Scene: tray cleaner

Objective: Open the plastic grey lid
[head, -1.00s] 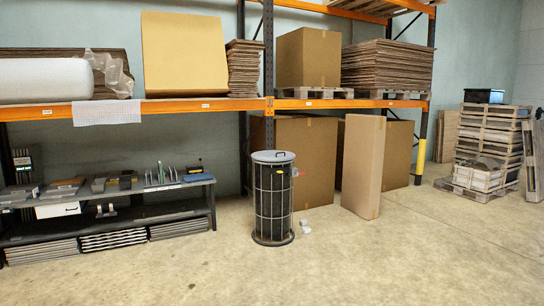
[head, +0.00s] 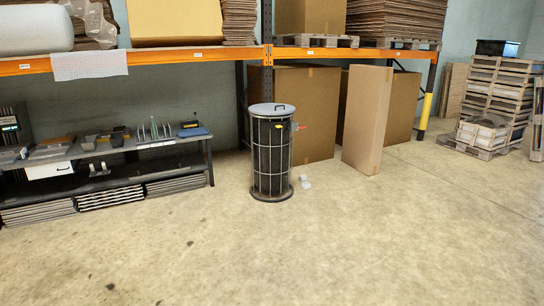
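The grey lid (head: 271,109) lies flat on top of a tall black cylindrical bin (head: 271,160) with a light wire cage around it. The lid is closed and has a dark handle (head: 280,108) on top. A small red part (head: 301,127) sticks out at the bin's upper right side. The bin stands upright on the floor in front of the shelving. Neither of my grippers is in view.
A low bench with tools (head: 110,150) stands left of the bin. A tall cardboard box (head: 367,120) stands to its right, with larger boxes (head: 305,110) behind. The floor in front (head: 300,250) is clear.

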